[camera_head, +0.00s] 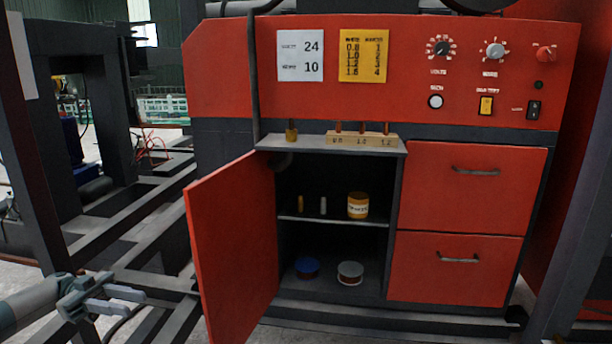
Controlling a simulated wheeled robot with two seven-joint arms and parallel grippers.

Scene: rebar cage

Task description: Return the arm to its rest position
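My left arm (25,303) comes in from the lower left edge. Its grey gripper (137,302) points right, with a gap between its two fingers and nothing held. It is in front of dark steel bars, to the left of the open red cabinet door (233,250) and apart from it in the picture. My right arm and gripper are not in view.
The red cabinet (225,70) stands open. Its shelf (335,222) holds a labelled jar (358,205) and two small cylinders; blue (307,267) and white (350,272) spools lie below. Two closed drawers (470,190) are at right. Dark frame bars (130,215) crowd the left.

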